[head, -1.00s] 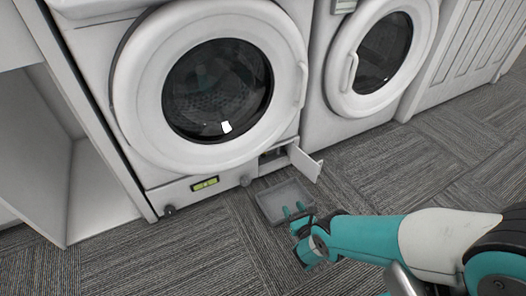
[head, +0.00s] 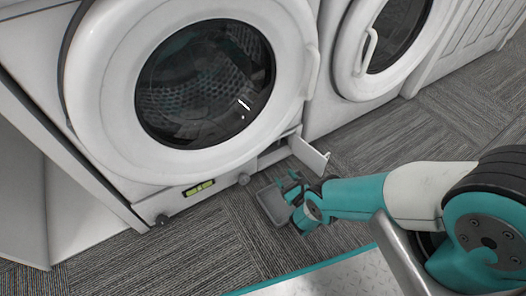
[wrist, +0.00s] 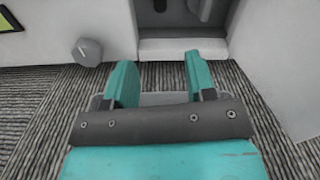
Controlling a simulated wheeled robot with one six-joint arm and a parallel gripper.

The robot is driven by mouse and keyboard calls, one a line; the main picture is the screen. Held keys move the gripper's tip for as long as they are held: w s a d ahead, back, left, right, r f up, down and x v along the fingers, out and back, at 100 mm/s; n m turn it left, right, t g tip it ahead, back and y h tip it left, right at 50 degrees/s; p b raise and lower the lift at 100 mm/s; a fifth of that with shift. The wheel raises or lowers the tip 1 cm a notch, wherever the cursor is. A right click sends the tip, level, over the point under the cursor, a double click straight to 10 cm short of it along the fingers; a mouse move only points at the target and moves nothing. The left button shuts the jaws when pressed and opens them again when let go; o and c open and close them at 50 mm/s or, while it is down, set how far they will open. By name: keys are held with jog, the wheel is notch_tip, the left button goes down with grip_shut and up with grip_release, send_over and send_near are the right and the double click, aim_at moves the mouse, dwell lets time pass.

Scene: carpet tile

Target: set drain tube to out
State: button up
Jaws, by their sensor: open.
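The front-loading washer (head: 95,85) has a small open compartment low at its front right, with its white flap (head: 310,156) swung out. In the wrist view the compartment opening is at the top, and a dark grey part (wrist: 203,8) shows inside, cut by the frame edge. I cannot tell whether it is the drain tube. My gripper (wrist: 158,72) is open and empty, its two teal fingers pointing at the opening from just in front of it. In the head view my gripper (head: 289,181) is over the grey tray, near the flap.
A grey shallow tray (head: 268,213) lies on the carpet below my gripper. A round grey knob (wrist: 88,51) is left of the opening. The flap (wrist: 272,60) stands close on the right. A second machine (head: 335,75) is to the right. Open carpet lies left of the tray.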

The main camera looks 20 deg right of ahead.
jog(key=b+x, duration=0.4)
jog(key=b, duration=0.3)
jog(key=b+x, duration=0.5)
jog(key=b, duration=0.2)
jog(key=b+x, duration=0.5)
jog(key=b, duration=0.1)
jog(key=shift+w+f+b, duration=0.25)
jog(key=shift+f+b, duration=0.1)
jog(key=shift+b, duration=0.05)
jog(key=shift+w+r+b, duration=0.2)
jog(key=shift+b, duration=0.5)
jog(key=shift+r, duration=0.15)
grip_shut()
